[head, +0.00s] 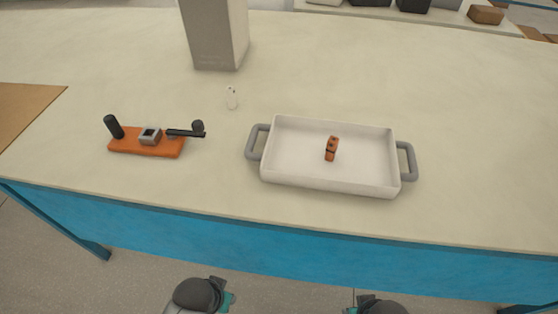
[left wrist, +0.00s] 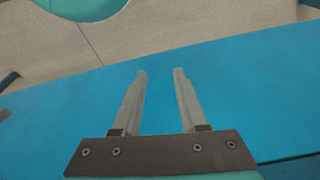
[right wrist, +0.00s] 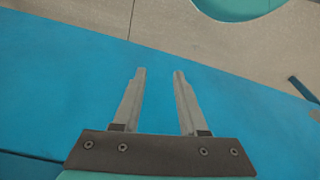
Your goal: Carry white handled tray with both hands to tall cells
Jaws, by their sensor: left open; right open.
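The white tray (head: 290,170) with two grey handles sits flat on the pale bench top, right of centre in the head view. Its left handle (head: 257,142) and right handle (head: 407,161) stick out at the short ends. A small orange-brown piece with dark marks (head: 332,148) is inside it. A small whitish item (head: 231,98) stands behind the tray to the left. My left gripper (left wrist: 160,75) is open and empty, in front of the blue bench side. My right gripper (right wrist: 158,73) is also open and empty by the blue side. Both are apart from the tray.
An orange-based device with a black lever (head: 146,142) stands left of the tray. A tall grey block (head: 216,35) stands behind. A brown board (head: 25,112) lies at the left edge. Bench top right of the tray is clear. Several objects, including a brown block (head: 486,15), are at the back.

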